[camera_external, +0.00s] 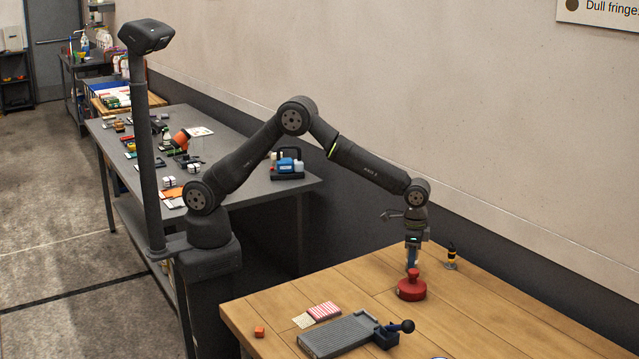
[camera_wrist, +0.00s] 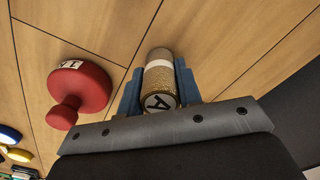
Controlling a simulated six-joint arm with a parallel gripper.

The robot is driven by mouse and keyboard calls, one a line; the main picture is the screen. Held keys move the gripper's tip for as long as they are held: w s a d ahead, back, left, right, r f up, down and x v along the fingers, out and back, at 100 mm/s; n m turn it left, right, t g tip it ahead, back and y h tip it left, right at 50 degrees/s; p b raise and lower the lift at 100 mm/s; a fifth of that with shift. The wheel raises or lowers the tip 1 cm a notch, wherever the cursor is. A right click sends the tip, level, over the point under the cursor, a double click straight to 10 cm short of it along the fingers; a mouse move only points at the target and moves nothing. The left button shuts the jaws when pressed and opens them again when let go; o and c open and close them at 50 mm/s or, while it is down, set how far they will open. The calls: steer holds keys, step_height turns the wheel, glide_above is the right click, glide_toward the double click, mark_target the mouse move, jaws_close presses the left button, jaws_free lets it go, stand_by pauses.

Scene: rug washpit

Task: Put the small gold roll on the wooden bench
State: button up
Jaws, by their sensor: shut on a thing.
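The small gold roll (camera_wrist: 160,84) has a glittery gold side, a pale band and an end face with a dark letter on a light ground. It sits between the blue fingers of my gripper (camera_wrist: 158,90), which is shut on it. In the external view my gripper (camera_external: 411,259) points down just over the wooden bench (camera_external: 480,310). I cannot make out the roll clearly there. The wooden bench fills the background of the wrist view (camera_wrist: 225,35). I cannot tell whether the roll touches the wood.
A red knobbed weight (camera_external: 411,288) stands right beside my gripper. A small black and yellow bottle (camera_external: 451,257) is behind it. A grey ribbed tray (camera_external: 335,336), a striped packet (camera_external: 324,311) and an orange cube (camera_external: 259,331) lie nearer the front left. The bench's right side is clear.

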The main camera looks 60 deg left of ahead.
steer(key=o, duration=1)
steer(key=shift+f, duration=0.1)
steer(key=shift+c, duration=0.2)
step_height(320, 180, up, 12)
steer(key=shift+r, duration=0.15)
step_height(320, 180, down, 12)
steer(key=shift+r, duration=1.85)
steer(key=shift+f, duration=0.15)
